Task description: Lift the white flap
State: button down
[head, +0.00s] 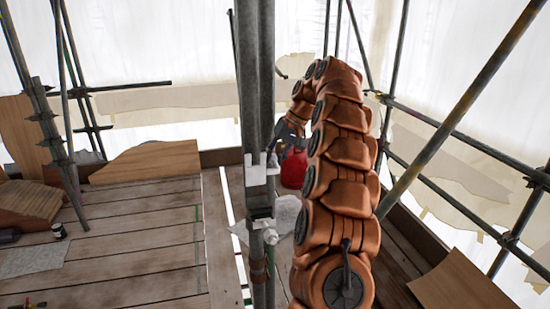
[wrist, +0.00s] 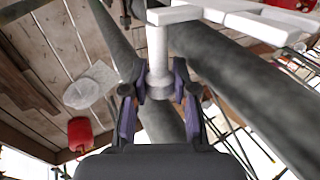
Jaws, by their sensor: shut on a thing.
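The white flap (head: 256,172) is at the upright grey scaffold pole, near the middle of the head view. In the wrist view its flat white arms (wrist: 215,14) run across the top, and a white stem with a rounded end (wrist: 157,60) points down from them toward my gripper. My gripper (wrist: 158,90) has its two purple-padded fingers on either side of the stem's end, shut on it. In the head view my gripper (head: 281,142) is small and dark beside the pole, partly hidden by my copper-coloured arm. The exact finger contact is hard to see.
Upright scaffold poles (head: 256,70) stand close to my gripper, and a thick grey tube (wrist: 255,90) crosses behind it. A red container (head: 294,169) and a crumpled pale sheet (head: 278,214) lie on the planks beyond. The plank floor (head: 135,235) at left is mostly clear.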

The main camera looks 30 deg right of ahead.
jog(key=c, duration=0.9)
grip_release()
